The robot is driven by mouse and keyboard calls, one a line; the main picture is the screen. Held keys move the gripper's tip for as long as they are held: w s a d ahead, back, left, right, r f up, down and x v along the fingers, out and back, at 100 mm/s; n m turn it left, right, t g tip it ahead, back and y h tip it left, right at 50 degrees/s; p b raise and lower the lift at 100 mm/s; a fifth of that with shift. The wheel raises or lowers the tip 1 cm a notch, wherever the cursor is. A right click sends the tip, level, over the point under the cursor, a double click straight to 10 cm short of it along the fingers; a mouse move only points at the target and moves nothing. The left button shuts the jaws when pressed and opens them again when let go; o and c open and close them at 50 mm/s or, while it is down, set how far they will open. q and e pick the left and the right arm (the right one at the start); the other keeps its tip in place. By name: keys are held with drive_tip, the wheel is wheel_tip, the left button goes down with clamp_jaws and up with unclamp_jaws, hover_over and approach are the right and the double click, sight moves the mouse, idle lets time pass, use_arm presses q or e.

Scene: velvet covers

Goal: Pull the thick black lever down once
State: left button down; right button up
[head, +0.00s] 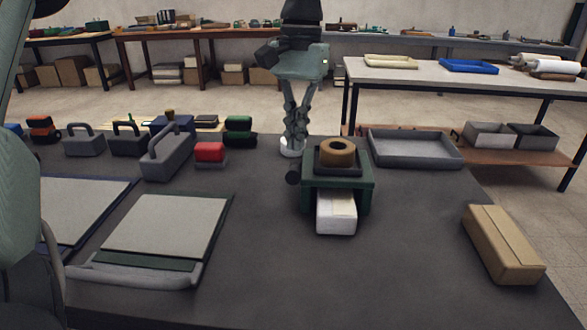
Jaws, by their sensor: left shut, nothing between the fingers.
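A green press-like device (338,188) stands on the dark table, with a brown ring (338,150) on top and a white block (337,212) at its front. A short thick black cylinder (292,177) sticks out at its left side; it looks like the black lever, seen nearly end-on. My left gripper (292,146) points down just behind and left of the device. It is shut and empty, its tips a little above the black cylinder in the picture. I cannot tell whether they touch anything. My right gripper is not in view.
A flat panel (165,225) with a grey handle lies at front left. A grey tray (415,148) is at back right, a cardboard box (503,244) at the right edge. The table's front middle is clear.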

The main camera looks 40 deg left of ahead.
sight(294, 169)
use_arm(q)
drive_tip(key=shift+s+f, duration=0.1)
drive_tip(key=shift+f, duration=1.4)
drive_tip(key=shift+f, duration=0.1)
